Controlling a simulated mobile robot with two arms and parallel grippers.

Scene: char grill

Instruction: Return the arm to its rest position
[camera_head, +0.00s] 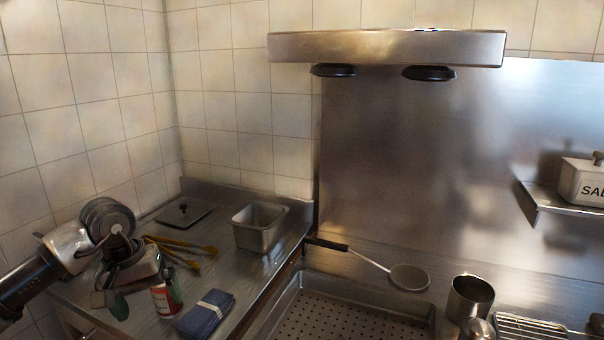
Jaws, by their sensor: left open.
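My left arm comes in from the left edge, over the left steel counter. My left gripper (110,298) points down at the counter's left part and is open. It holds nothing that I can see. A red, white and green can (166,297) stands just right of it, partly covered by the gripper. My right gripper is not in view.
A folded blue cloth (206,314), yellow-handled utensils (182,250), a steel pan (259,226) and a dark lid (184,214) are on the counter. A ladle (408,277) lies by the perforated basin (330,315). A steel pot (470,298) stands right.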

